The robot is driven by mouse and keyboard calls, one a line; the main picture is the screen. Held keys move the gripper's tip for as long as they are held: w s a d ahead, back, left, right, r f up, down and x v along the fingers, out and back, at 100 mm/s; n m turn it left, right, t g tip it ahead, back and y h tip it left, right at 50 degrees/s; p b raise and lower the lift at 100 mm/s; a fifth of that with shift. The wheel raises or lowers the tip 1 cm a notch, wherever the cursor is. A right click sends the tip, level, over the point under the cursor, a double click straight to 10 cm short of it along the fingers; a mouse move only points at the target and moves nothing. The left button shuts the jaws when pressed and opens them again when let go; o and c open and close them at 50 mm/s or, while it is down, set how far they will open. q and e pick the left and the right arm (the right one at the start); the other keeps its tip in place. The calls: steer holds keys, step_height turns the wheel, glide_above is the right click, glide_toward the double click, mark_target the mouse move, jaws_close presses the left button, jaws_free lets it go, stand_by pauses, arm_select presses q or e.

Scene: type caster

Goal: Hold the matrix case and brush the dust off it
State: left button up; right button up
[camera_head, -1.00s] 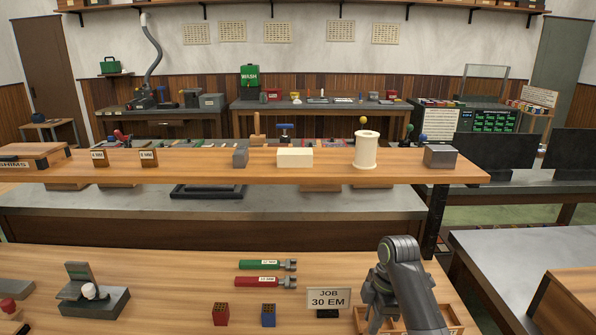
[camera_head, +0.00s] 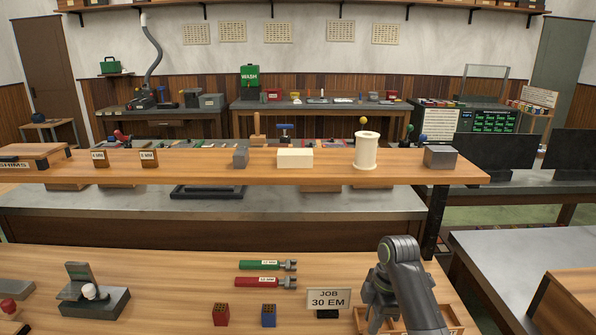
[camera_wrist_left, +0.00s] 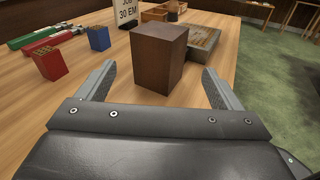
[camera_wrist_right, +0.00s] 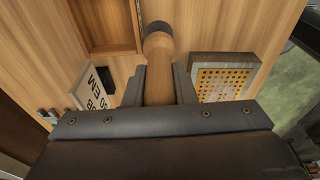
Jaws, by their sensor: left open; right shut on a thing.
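The matrix case (camera_wrist_right: 224,82) shows in the right wrist view as a grey frame around a yellowish plate with a grid of dark holes. What looks like the same grey-framed case (camera_wrist_left: 203,40) lies in the left wrist view behind a dark brown block. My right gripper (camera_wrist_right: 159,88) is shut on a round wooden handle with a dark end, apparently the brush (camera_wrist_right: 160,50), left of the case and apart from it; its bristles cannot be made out. My left gripper (camera_wrist_left: 158,82) is open, with the brown block (camera_wrist_left: 160,55) ahead between its fingertips.
A wooden tray (camera_wrist_right: 108,50) lies near the right gripper. The JOB 30 EM sign (camera_head: 329,299), a red block (camera_head: 221,314), a blue block (camera_head: 268,315) and red and green tools (camera_head: 265,281) stand or lie to its left. A raised shelf (camera_head: 220,171) crosses behind.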

arm_select(q)
steer(key=x, duration=0.1)
steer(key=p+x, duration=0.1)
steer(key=x, duration=0.3)
steer(key=shift+r, duration=0.25)
arm_select(e)
steer(key=shift+r, duration=0.75)
arm_select(q)
steer(key=b+x, duration=0.1)
steer(key=x, duration=0.3)
steer(key=shift+d+f, duration=0.15)
steer(key=shift+f, duration=0.05)
arm_select(e)
steer(key=shift+f, duration=0.7)
arm_select(q)
steer(key=shift+w+d, duration=0.25)
steer(key=shift+d, duration=0.3)
arm_select(e)
steer(key=shift+f, duration=0.1)
arm_select(q)
steer(key=c, duration=0.4)
steer(key=o, duration=0.4)
steer(key=c, duration=0.7)
